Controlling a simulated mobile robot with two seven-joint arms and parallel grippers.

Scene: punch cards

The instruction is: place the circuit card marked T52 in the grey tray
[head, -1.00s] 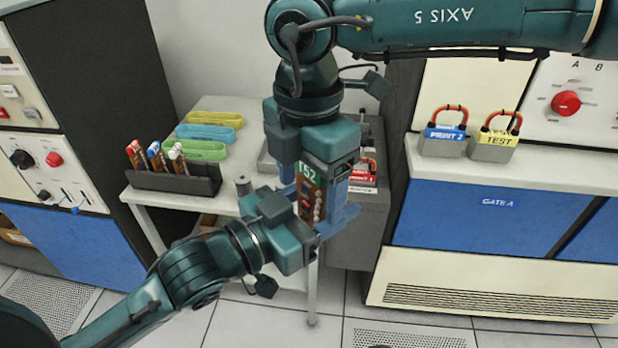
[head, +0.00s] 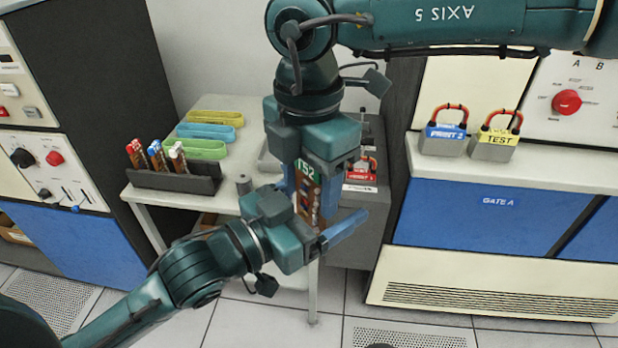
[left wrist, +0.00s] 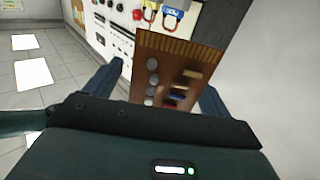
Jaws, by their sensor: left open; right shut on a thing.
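The brown circuit card marked T52 (head: 306,200), with a green label at its top, hangs upright in my right gripper (head: 308,178), which is shut on its upper part. My left gripper (head: 326,216) is open at the card's lower part. In the left wrist view the card (left wrist: 170,75) stands between the two spread blue fingers, with gaps on both sides. Its gold-edged end and components show there. A grey edge that may be the grey tray (head: 267,162) shows on the white table, mostly hidden behind my right gripper.
A black rack (head: 195,186) with several cards stands on the white table (head: 225,205). Yellow, blue and green loops (head: 205,131) lie behind it. Two padlocks (head: 496,143) sit on the right-hand ledge. A red-labelled padlock (head: 361,165) is partly hidden.

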